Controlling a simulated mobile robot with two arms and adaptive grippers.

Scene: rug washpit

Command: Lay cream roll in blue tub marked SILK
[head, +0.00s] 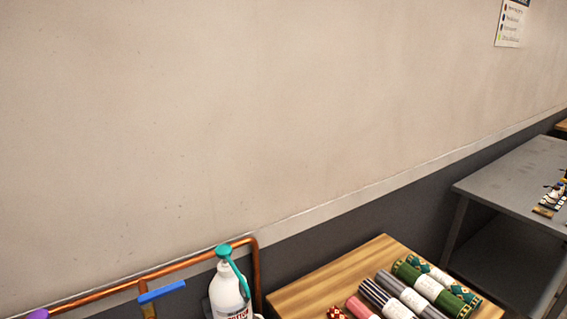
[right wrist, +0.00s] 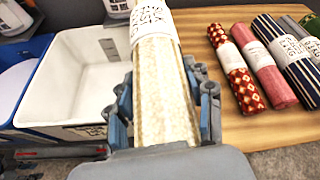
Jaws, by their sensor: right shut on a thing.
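The cream roll (right wrist: 165,85), with a white paper band, is held in my right gripper (right wrist: 166,105) in the right wrist view. The gripper's fingers are closed on both sides of it, and the roll points away from the camera. Neither gripper shows in the head view, and my left gripper is not seen.
A wooden table (head: 318,285) bears several banded rolls, including a green roll (head: 436,288). In the right wrist view a red patterned roll (right wrist: 236,68) lies right of my gripper. A white jug (head: 227,290) stands near a copper pipe (head: 190,262). A grey table (head: 510,175) is farther right.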

